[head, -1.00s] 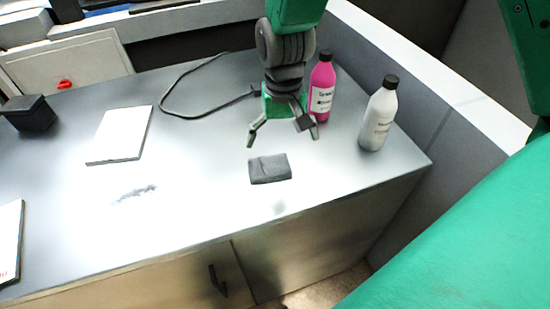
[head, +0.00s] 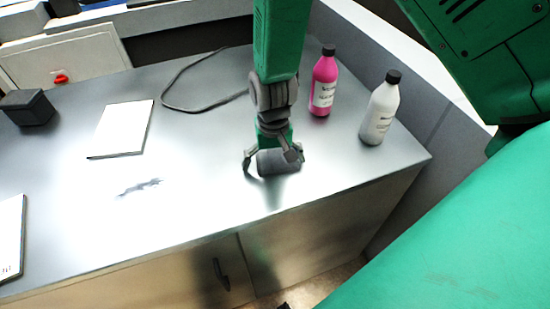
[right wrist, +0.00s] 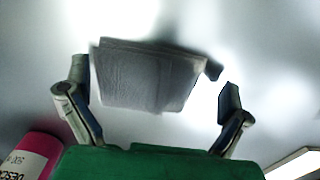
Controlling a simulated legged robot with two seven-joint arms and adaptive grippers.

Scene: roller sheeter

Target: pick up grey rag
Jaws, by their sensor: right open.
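The grey rag (head: 277,163) lies folded on the metal worktop in the head view. My right gripper (head: 273,165) is down at the rag, with one finger at its left end and one at its right end. In the right wrist view the rag (right wrist: 150,76) sits between the two spread fingers of the gripper (right wrist: 158,95). The left finger is close to the rag's edge, and a gap shows on the right side. The jaws are open. My left gripper is not in view.
A pink bottle (head: 323,85) and a white bottle (head: 380,112) stand right of the gripper. A black cable (head: 180,80) lies behind. A white pad (head: 122,128) and a black box (head: 28,108) are at the left. A dark smear (head: 140,187) marks the worktop, otherwise clear there.

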